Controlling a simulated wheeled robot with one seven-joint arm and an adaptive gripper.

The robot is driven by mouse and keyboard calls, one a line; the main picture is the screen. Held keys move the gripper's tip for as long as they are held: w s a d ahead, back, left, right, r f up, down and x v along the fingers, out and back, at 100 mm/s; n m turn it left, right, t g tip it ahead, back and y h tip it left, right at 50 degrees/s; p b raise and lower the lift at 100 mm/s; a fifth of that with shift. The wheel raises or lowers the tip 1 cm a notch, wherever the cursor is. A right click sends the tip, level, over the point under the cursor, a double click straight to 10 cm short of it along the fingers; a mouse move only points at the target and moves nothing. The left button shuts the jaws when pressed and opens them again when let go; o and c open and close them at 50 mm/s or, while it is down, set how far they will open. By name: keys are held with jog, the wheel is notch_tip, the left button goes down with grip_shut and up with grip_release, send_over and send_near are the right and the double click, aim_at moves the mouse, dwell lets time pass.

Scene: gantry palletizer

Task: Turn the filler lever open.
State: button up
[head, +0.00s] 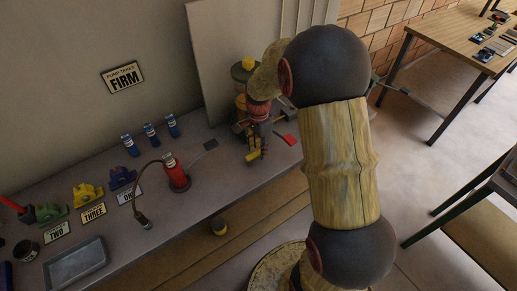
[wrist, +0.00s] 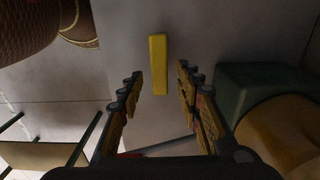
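A yellow bar (wrist: 158,62), which looks like the filler lever, stands almost upright in the wrist view. My gripper (wrist: 158,80) is open, with one finger on each side of the bar. Gaps show between the bar and both fingers, and I see no contact. In the head view, the filler (head: 240,74) has a green top with a yellow knob and stands at the bench's back right. My arm covers part of it. I cannot clearly tell the lever from my fingers in the head view.
A green block-like part (wrist: 262,86) is close to the right finger. On the bench (head: 215,165) are a red pump with a hose (head: 177,174), several blue cans (head: 151,134) and a grey tray (head: 77,263). A sign (head: 122,77) on the wall reads "pump takes firm".

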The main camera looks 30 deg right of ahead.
grip_shut()
dwell(0.5)
dwell(0.4)
